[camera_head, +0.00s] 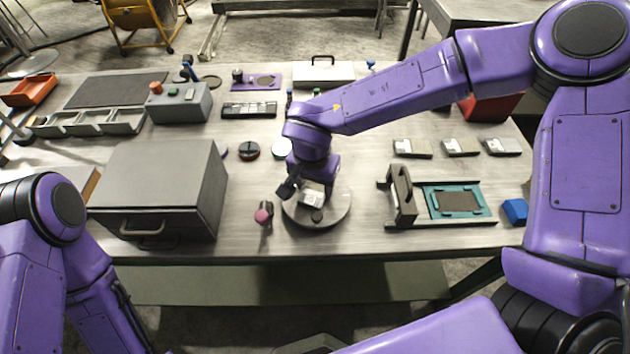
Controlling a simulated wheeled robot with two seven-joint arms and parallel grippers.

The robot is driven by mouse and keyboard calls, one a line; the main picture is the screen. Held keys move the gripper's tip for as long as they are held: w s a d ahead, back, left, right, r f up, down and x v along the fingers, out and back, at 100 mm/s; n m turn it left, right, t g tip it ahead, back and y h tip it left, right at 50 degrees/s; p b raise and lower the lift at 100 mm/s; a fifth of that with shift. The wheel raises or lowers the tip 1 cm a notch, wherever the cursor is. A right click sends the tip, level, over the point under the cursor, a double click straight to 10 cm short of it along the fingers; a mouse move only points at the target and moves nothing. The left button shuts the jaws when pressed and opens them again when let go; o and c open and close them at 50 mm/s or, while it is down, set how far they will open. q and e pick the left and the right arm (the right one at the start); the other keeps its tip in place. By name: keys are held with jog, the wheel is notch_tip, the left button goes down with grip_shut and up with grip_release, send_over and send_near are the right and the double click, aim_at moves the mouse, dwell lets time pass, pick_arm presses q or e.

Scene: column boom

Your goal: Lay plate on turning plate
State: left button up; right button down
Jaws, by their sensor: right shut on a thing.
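The turning plate (339,210) is a round grey disc near the front edge of the table, in the middle of the view. My right gripper (302,192) reaches down over it and is shut on a small pale plate (313,198). The plate is at or just above the disc; I cannot tell whether it touches. A small dark round part (317,215) shows beside the plate's front edge. The gripper and wrist hide the back of the disc. My left arm is at the lower left, with its gripper out of view.
A grey cabinet (155,180) stands left, with a pink-ended object (264,214) between it and the disc. Right of the disc are a fixture with a teal frame (458,201), a blue block (515,211) and small flat labelled pieces (460,147). A control box (180,103) stands behind the cabinet.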

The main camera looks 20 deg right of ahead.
aim_at(313, 194)
jog(key=shift+f, duration=0.25)
jog(key=shift+c, duration=1)
grip_release()
notch_tip(313, 194, up, 10)
jog(key=s, duration=0.1)
jog(key=shift+a+r, duration=0.2)
jog(key=shift+a, duration=0.25)
